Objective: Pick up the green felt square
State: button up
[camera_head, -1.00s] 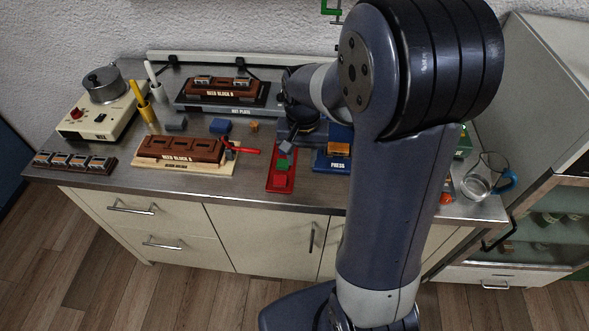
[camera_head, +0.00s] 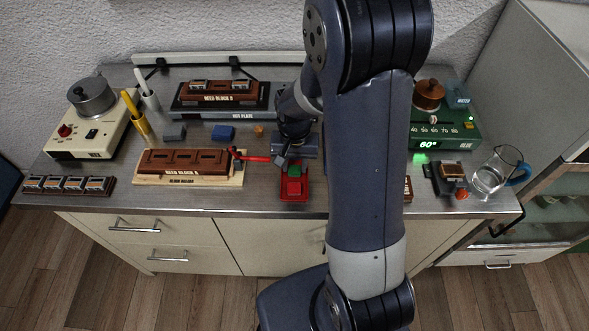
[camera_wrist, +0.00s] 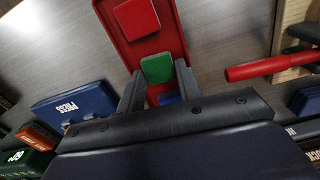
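The green felt square (camera_wrist: 157,68) lies in the red tray (camera_wrist: 105,12) in the wrist view, between a red square (camera_wrist: 136,18) and a blue one (camera_wrist: 169,98). In the head view the green square (camera_head: 295,170) shows in the tray (camera_head: 284,195) at the bench's front. My gripper (camera_wrist: 159,80) is open, one finger on each side of the green square. Whether the fingers touch it I cannot tell. In the head view my gripper (camera_head: 283,160) is low at the tray's back end, its fingertips partly hidden.
A red-handled tool (camera_head: 252,157) and reed block A (camera_head: 182,160) are left of the tray. The blue press (camera_wrist: 72,108) is on the tray's other side, mostly behind my arm in the head view. A glass jug (camera_head: 492,178) stands at the right.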

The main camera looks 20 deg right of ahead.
jog(key=c, duration=0.5)
